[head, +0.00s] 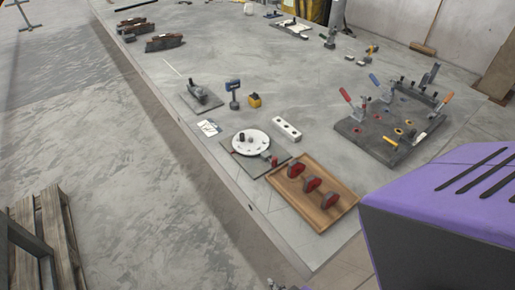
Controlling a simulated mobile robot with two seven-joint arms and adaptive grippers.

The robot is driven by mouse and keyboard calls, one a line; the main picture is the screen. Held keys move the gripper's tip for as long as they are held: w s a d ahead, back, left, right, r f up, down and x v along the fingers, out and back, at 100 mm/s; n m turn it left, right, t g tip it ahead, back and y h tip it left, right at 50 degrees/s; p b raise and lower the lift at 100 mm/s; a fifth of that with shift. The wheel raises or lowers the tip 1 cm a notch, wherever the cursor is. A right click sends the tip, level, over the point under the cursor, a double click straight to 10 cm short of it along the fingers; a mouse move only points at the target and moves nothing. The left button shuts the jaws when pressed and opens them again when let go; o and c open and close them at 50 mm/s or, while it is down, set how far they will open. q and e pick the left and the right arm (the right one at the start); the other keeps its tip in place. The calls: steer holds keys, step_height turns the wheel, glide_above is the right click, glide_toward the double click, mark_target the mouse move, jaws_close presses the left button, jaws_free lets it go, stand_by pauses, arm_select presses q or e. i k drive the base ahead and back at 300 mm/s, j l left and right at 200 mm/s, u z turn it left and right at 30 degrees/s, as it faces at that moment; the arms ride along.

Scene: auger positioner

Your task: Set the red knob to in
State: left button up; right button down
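A white round disc (251,142) with small dark pegs lies on a dark square plate (272,149) near the table's front edge. A small red part (266,156), perhaps the red knob, sits at the disc's lower right edge; a darker reddish bit is beside it. They are too small to tell whether the knob is in or out. Neither of my grippers can be made out. A small dark part shows at the bottom edge, too cut off to identify.
A wooden tray (341,206) with red-and-dark pieces lies right of the disc plate. A white block (287,129) with holes is behind the disc. A dark fixture plate (365,143) with clamps stands further right. A pallet (64,225) stands on the floor at left.

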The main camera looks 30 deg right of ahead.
mark_target(275, 160)
steer(key=z, duration=1.2)
